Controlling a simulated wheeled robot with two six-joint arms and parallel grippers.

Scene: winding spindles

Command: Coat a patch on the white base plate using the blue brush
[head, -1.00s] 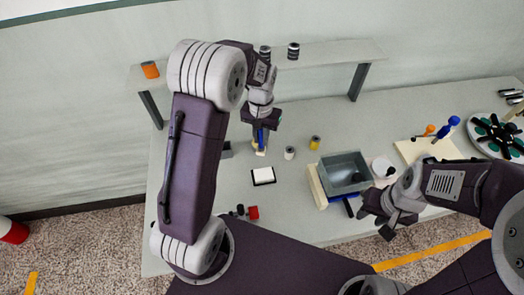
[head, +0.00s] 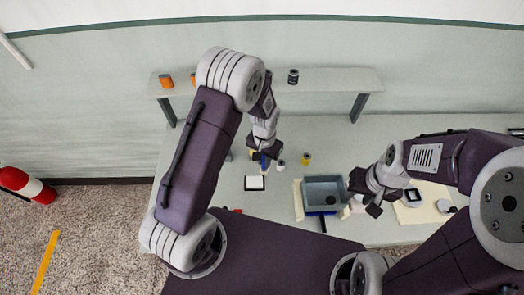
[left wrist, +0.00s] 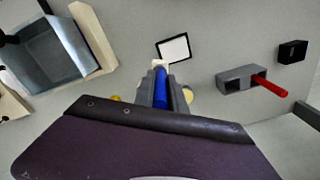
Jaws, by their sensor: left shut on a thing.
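My left gripper (head: 264,156) is shut on the blue brush (left wrist: 161,88), which points away from the wrist between the two fingers. The brush's pale tip shows just past the fingers in the left wrist view. The white base plate (head: 254,183), a white square with a black edge, lies on the table. It also shows in the left wrist view (left wrist: 174,48), just beyond the brush tip. I cannot tell whether the tip touches it. My right gripper (head: 366,194) hangs beside the grey bin, and its jaw opening is unclear.
A grey bin (head: 306,194) stands right of the plate. A yellow pot (head: 306,158) stands behind it. In the left wrist view, a grey block (left wrist: 228,80) with a red stick and a black box (left wrist: 292,51) lie right of the plate. A shelf (head: 335,82) runs along the back.

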